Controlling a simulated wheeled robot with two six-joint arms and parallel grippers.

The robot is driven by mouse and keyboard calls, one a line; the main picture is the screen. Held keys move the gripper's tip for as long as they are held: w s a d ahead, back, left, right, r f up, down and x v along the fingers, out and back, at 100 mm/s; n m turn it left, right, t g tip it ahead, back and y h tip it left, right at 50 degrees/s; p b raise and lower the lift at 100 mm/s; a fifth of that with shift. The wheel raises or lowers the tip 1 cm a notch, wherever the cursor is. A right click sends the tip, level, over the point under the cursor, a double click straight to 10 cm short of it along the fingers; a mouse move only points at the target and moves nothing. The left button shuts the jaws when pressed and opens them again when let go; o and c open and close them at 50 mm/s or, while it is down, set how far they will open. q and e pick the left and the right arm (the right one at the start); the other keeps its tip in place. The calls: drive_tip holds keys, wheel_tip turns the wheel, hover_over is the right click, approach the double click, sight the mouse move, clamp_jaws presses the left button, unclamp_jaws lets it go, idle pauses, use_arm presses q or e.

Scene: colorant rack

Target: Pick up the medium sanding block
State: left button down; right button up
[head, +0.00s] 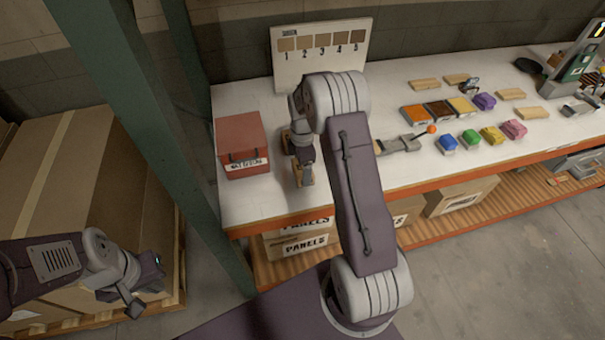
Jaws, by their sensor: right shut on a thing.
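My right gripper (303,174) points down over the left part of the white table, just right of the red box. It is shut on a tan-brown block (307,178), mostly hidden by the fingers; I cannot read any label or grade on it. Three flat blocks with orange (415,114), dark brown (438,110) and yellow (461,105) tops lie in a row further right; which block is the medium sanding block I cannot tell. My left gripper (126,303) hangs low at the left, away from the table, beside the large cardboard box; its jaw gap is unclear.
A red box (242,144) stands left of the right gripper. A numbered swatch board (322,50) stands behind. A grey-and-wood tool (399,145) lies near an orange ball (432,129). Several coloured and wooden pieces lie right. A green post (165,130) rises at left.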

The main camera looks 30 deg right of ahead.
drive_tip(key=s+d+r+b, duration=0.2)
drive_tip(key=s+d+r, duration=0.5)
drive_tip(key=d+r, duration=0.1)
drive_tip(key=shift+s+d, duration=0.25)
drive_tip(key=shift+d, duration=0.25)
